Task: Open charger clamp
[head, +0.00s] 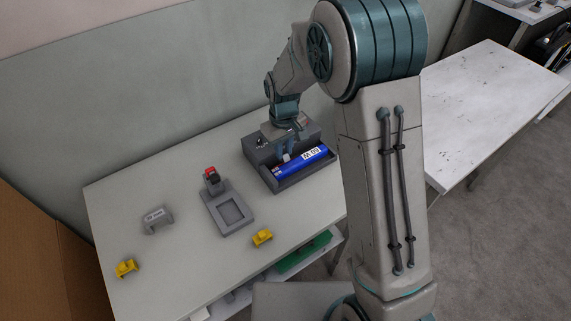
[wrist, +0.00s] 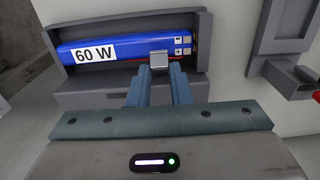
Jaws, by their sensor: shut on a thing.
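The charger (head: 289,184) is a dark grey box with a tray, standing at the right part of the white table; it also shows in the wrist view (wrist: 105,98). A blue battery (head: 287,170) with a white "60 W" label lies in its tray; the wrist view shows it too (wrist: 140,47). The charger clamp (wrist: 158,60), a small light grey tab, is at the battery's near edge by the terminal marks. My gripper (wrist: 159,84) is shut on the clamp tab. In the head view my gripper (head: 286,155) is over the charger, and the clamp is mostly hidden.
A grey fixture (head: 238,228) with a red-topped clamp (head: 210,171) stands left of the charger. A grey bracket (head: 157,220) and two yellow parts (head: 127,268) (head: 262,238) lie on the table (head: 190,265). Bare tabletop lies between them.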

